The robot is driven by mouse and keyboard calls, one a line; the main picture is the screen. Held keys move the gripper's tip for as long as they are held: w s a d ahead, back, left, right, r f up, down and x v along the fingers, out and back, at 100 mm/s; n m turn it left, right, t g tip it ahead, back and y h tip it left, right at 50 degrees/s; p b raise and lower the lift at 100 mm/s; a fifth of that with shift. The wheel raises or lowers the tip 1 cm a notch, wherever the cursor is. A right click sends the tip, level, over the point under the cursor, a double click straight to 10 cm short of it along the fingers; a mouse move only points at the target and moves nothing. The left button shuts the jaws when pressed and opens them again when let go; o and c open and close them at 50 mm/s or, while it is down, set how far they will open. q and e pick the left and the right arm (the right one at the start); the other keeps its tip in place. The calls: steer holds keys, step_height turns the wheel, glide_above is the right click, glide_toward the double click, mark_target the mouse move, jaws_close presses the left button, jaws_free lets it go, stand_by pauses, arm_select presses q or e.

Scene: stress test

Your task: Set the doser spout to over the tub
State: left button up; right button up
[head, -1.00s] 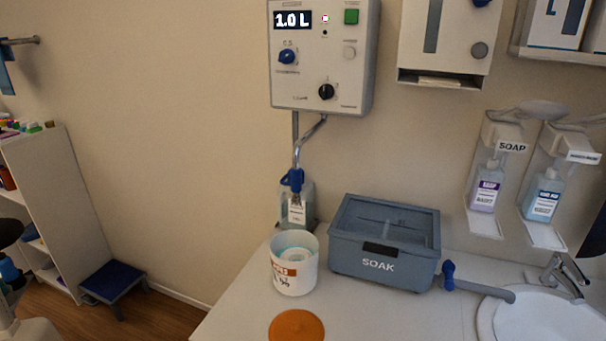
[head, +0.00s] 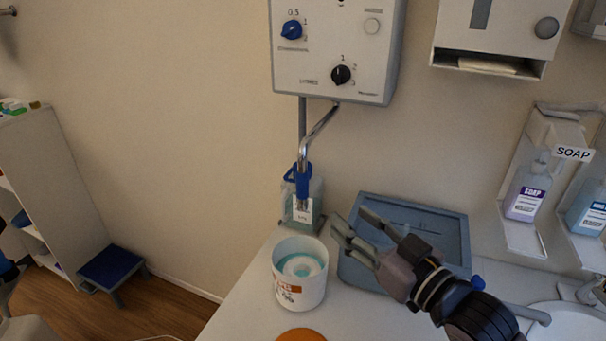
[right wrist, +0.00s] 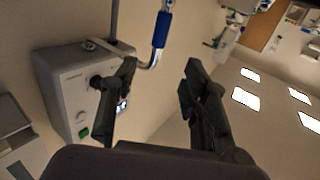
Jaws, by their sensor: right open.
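The doser spout (head: 312,142) is a bent metal pipe under the wall doser (head: 340,45), with a blue sleeve (head: 303,183) at its lower end. The sleeve hangs in front of a clear bottle (head: 289,209), behind the tub as seen. The white tub (head: 287,287), open with teal contents, stands on the counter. My right gripper (head: 350,218) is open and empty, right of the spout and tub, above the grey box. In the right wrist view, the spout's blue sleeve (right wrist: 162,29) shows beyond the open fingers (right wrist: 160,68), apart from them. My left gripper is not in view.
The grey soak box (head: 440,204) stands right of the tub, partly hidden by my right arm. An orange disc (head: 300,335) lies at the counter front. A soap dispenser (head: 527,195) and sink (head: 570,325) are at the right.

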steer(key=p, duration=0.2)
glide_toward(306, 182)
steer(key=p+x, duration=0.2)
steer(key=x, duration=0.8)
steer(key=shift+w+a, duration=0.1)
steer(key=shift+w, duration=0.1)
steer(key=shift+w+a+f, duration=0.15)
steer(key=shift+w+a, duration=0.1)
steer(key=shift+w, duration=0.1)
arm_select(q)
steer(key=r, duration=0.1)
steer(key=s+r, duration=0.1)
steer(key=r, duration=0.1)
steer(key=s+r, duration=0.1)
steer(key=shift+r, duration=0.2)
arm_select(e)
steer(key=shift+c, duration=0.3)
jaws_close()
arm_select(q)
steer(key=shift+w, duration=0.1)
